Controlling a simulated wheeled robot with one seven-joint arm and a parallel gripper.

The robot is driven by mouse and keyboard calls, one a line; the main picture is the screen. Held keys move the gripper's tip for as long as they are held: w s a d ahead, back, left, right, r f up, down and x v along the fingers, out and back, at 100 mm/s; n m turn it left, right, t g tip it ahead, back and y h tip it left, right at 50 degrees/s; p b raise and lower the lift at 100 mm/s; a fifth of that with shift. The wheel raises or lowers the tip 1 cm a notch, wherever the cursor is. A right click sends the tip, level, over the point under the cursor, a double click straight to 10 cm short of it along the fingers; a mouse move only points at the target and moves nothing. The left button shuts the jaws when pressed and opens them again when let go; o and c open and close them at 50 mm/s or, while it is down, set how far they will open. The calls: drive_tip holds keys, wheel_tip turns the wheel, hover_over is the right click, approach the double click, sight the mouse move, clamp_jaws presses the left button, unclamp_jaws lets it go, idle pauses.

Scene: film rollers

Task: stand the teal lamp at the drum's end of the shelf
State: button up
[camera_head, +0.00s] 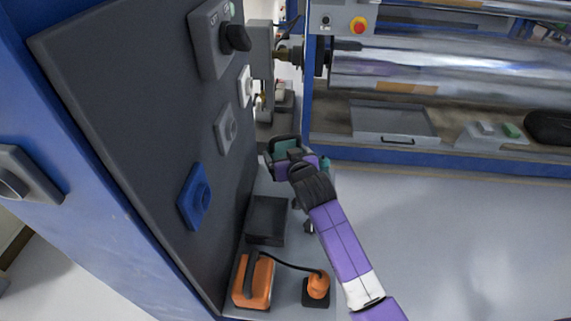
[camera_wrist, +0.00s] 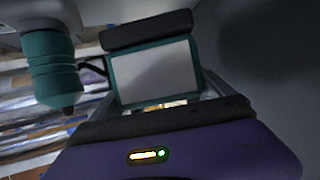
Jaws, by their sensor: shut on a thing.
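The teal lamp (camera_head: 285,146) is at my gripper (camera_head: 298,156), over the far part of the shelf, beside the dark panel. My gripper is shut on it. In the wrist view the lamp (camera_wrist: 155,72) shows a teal frame around a pale face with a dark bar above; my gripper hides its lower part. A black cord runs from it to a teal cylinder (camera_wrist: 51,68) at the left, partly visible in the head view right of my gripper. The shelf (camera_head: 286,262) runs along the panel's foot. I cannot tell whether the lamp touches it. The shiny drum (camera_head: 440,68) lies beyond.
An orange lamp (camera_head: 259,282) and its corded orange piece (camera_head: 318,285) stand at the shelf's near end. A dark tray (camera_head: 266,220) sits between them and my gripper. Knobs and the blue switch (camera_head: 195,195) project from the panel. Open floor (camera_head: 460,240) lies right.

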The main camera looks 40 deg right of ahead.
drive_tip(key=shift+f, duration=2)
drive_tip(key=shift+f, duration=0.15)
drive_tip(key=o, duration=1.8)
drive_tip(key=shift+f, duration=0.1)
drive_tip(key=shift+r, duration=0.25)
drive_tip(key=v, duration=1.2)
